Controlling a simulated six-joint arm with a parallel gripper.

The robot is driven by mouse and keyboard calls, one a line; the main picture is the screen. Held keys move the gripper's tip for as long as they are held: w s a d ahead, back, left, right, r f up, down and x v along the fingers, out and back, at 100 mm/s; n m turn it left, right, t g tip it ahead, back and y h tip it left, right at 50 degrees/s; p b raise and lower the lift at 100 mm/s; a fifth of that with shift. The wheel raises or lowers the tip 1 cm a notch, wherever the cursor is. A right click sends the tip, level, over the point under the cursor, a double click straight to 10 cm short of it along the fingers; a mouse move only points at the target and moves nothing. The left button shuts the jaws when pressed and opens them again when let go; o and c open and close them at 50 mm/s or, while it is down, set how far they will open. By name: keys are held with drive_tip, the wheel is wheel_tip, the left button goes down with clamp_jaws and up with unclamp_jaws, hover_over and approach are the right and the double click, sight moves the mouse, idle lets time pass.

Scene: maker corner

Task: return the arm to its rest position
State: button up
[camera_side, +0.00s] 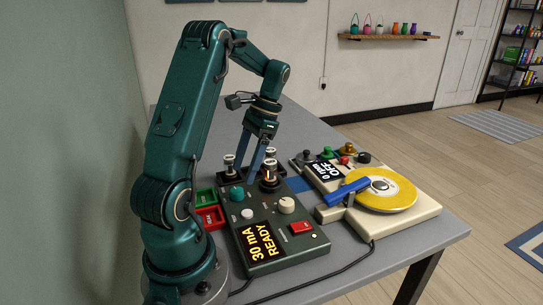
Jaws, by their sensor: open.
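My gripper (258,160) points down above the back of a dark green control box (275,243). Its two blue-grey fingers are apart, with their tips close to the metal terminal posts there. I cannot tell whether the fingertips touch a post. My arm reaches up from the lower left, bends at the top and comes down to the gripper. No held object shows between the fingers.
The box has a lit display (260,241) reading "30 mA READY", knobs and a red button (301,227). To its right is a cream machine (415,215) with a yellow disc (388,193), a blue arm (346,191) and a display reading "0 rpm OFF". Green and red bins (208,217) sit left. A cable crosses the grey table's front (405,255).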

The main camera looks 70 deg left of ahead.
drive_tip(key=shift+w+d+r, duration=0.15)
drive_tip(key=shift+w, duration=0.1)
drive_tip(key=w+d+r+m+t+y, duration=0.3)
drive_tip(key=d+r+t, duration=0.1)
drive_tip(key=d+r, duration=0.5)
drive_tip(key=s+d+f+t+h, duration=0.1)
drive_tip(key=s+d+t, duration=0.1)
drive_tip(key=d, duration=0.4)
drive_tip(key=s+d+f+n+t+h, duration=0.1)
drive_tip(key=s+d+t, duration=0.1)
drive_tip(key=d+t, duration=0.2)
drive_tip(key=shift+s+d, duration=0.15)
drive_tip(key=shift+d, duration=1.55)
